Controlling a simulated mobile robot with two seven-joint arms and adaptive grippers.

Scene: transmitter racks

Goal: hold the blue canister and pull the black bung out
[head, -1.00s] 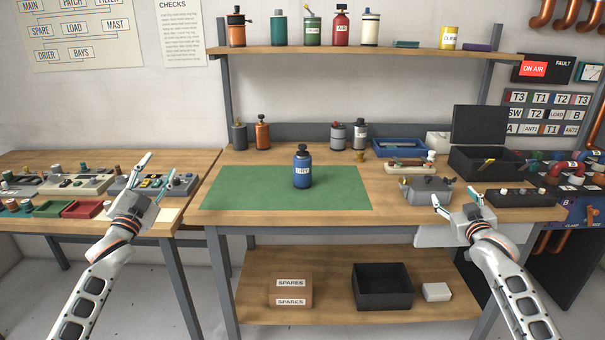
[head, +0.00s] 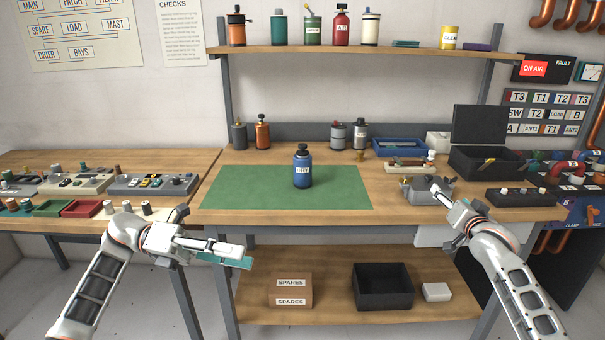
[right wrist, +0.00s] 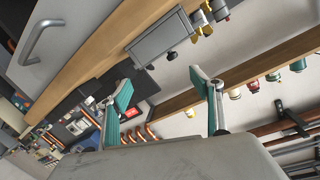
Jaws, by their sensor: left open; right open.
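The blue canister (head: 302,170) stands upright on the green mat (head: 237,188) on the main bench. It has a pale label band, and the black bung (head: 302,147) sits in its top. My left gripper (head: 245,254) is open and empty, in front of the bench edge, lower left of the canister and clear of it. My right gripper (head: 442,193) is open and empty near the bench's front right, well to the right of the canister. Its two teal-padded fingers stand apart in the right wrist view (right wrist: 165,98). The canister is not clearly seen there.
A grey box (head: 427,190) sits near my right gripper. A blue tray (head: 400,147) and a black open case (head: 483,160) stand at the back right. Several canisters line the upper shelf (head: 370,51) and the bench's rear. The mat around the canister is clear.

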